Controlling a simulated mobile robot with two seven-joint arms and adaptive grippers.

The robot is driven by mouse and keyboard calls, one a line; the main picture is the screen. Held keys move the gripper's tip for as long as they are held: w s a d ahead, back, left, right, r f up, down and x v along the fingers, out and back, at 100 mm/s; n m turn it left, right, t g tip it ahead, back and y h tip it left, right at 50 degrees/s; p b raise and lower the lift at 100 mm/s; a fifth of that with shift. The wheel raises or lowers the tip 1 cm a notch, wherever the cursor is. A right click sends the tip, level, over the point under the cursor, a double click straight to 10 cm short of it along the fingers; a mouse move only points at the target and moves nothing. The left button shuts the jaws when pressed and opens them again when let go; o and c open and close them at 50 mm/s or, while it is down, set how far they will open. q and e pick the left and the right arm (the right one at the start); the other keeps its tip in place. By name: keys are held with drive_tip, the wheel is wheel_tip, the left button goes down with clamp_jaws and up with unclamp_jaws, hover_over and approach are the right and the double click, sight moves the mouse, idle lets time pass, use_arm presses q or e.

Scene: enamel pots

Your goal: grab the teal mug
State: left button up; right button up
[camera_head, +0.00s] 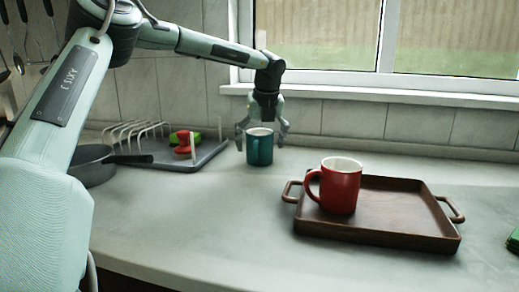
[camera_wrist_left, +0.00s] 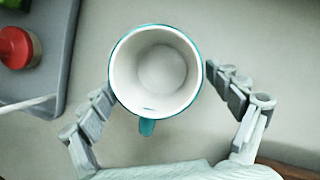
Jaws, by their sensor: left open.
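The teal mug (camera_head: 259,150) stands upright on the counter, right of the dish rack. Its inside is white and empty in the left wrist view (camera_wrist_left: 156,72), with the teal handle pointing toward the bottom of that view. My left gripper (camera_head: 262,130) points down over the mug. Its open fingers are on either side of the mug, and they also show in the left wrist view (camera_wrist_left: 166,93). Whether either finger touches the mug, I cannot tell. My right gripper is in neither view.
A red mug (camera_head: 340,187) stands on a brown wooden tray (camera_head: 405,226) with handles, to the right. A grey dish rack (camera_head: 203,161) with red and green items stands left of the teal mug. A dark pan (camera_head: 93,170) lies further left. The front counter is clear.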

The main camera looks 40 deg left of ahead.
use_arm(q)
drive_tip(key=shift+x, duration=1.15)
drive_tip(key=c, duration=1.4)
drive_tip(key=shift+c, duration=0.5)
drive_tip(key=shift+r, duration=0.15)
